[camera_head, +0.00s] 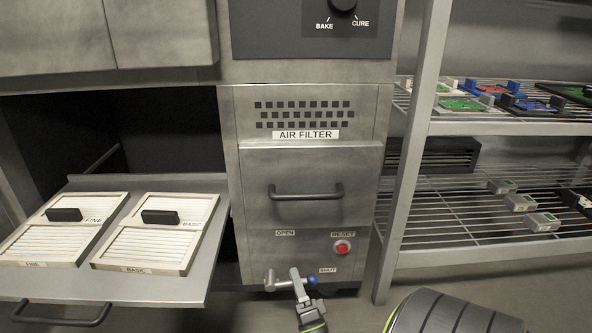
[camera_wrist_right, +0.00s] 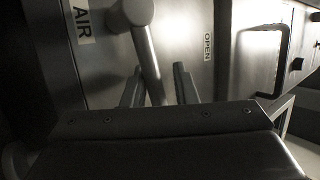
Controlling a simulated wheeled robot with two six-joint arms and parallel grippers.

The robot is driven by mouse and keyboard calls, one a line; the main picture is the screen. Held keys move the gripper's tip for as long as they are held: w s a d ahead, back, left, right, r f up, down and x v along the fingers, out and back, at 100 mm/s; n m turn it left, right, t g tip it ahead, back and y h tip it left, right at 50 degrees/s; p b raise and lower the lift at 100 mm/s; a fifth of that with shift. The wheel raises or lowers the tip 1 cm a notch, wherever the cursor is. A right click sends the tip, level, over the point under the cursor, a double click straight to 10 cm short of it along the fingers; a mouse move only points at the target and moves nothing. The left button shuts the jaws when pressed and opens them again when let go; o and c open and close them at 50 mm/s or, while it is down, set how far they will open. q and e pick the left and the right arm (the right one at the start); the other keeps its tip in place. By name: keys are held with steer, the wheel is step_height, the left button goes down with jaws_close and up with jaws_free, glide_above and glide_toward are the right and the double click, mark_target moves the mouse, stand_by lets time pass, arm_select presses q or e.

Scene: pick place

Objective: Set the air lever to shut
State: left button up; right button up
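The OPEN label (camera_head: 285,233) is higher up. My right gripper (camera_head: 299,284) is at the lever, beside the knob. In the right wrist view the lever's bar (camera_wrist_right: 149,62) runs between the two fingers of my right gripper (camera_wrist_right: 158,88). The fingers stand apart, with a gap on the right side of the bar. The knob is hidden there. My left gripper is not in view.
A red reset button (camera_head: 342,247) is just above the SHUT label. A drawer handle (camera_head: 306,191) sticks out above. An open drawer with two filters (camera_head: 160,232) juts out at left. A wire shelf (camera_head: 470,215) with small parts stands at right.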

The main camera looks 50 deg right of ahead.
step_height(320, 180, up, 8)
steer(key=p, duration=0.5)
steer(key=shift+w+r, duration=0.1)
steer(key=shift+r+p, duration=0.25)
steer(key=shift+p, duration=0.15)
steer(key=shift+f, duration=0.1)
steer(key=shift+d, duration=0.1)
steer(key=shift+s, duration=0.2)
steer(key=shift+s, duration=0.25)
steer(key=s+a+p, duration=0.1)
steer(key=s+a, duration=0.1)
steer(key=s, duration=0.7)
steer(key=s+a+p, duration=0.1)
steer(key=s+a, duration=0.1)
steer(key=s, duration=0.8)
